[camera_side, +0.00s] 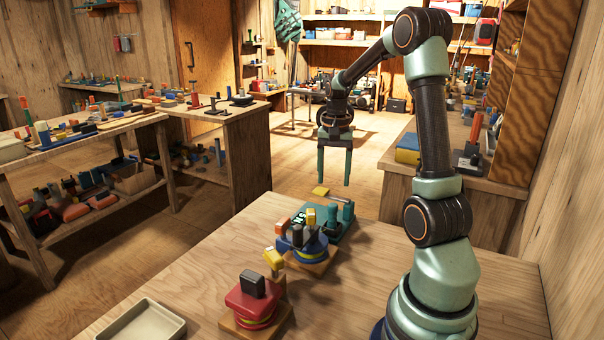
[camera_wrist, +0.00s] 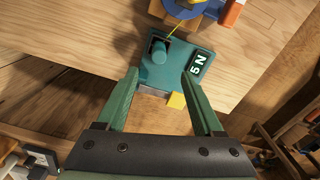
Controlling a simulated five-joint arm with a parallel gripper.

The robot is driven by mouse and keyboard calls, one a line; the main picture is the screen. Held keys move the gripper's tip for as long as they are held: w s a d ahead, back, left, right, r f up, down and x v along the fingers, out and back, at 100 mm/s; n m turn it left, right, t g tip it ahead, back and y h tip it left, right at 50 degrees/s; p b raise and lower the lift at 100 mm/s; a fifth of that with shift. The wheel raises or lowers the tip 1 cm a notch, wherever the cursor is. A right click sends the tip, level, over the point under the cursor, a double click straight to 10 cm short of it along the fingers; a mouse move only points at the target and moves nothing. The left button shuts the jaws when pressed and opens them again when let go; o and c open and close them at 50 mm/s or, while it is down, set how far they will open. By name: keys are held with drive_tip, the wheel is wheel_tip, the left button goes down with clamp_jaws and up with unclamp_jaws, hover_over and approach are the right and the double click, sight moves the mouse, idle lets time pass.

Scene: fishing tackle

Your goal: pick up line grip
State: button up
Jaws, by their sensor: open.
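A teal block (camera_side: 340,232) marked "5 N" stands near the table's far edge, with upright teal posts on it. It also shows in the wrist view (camera_wrist: 175,75), where a thin yellow line runs to a teal post (camera_wrist: 160,52). A small yellow piece (camera_side: 320,191) sits at the block's outer edge; in the wrist view it lies between my fingers (camera_wrist: 176,101). I cannot tell for certain which part is the line grip. My gripper (camera_side: 334,180) is open and empty above the block's far end, pointing down, apart from it.
A blue and yellow reel (camera_side: 308,255) on a wooden base stands close to the block. A red reel (camera_side: 252,303) is nearer the camera, and a shallow tray (camera_side: 178,319) is at front left.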

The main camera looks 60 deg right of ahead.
sight(333, 204)
wheel_tip(333, 204, down, 10)
drive_tip(key=shift+s+f, duration=0.1)
drive_tip(key=shift+s, duration=0.05)
idle(0.4)
clamp_jaws()
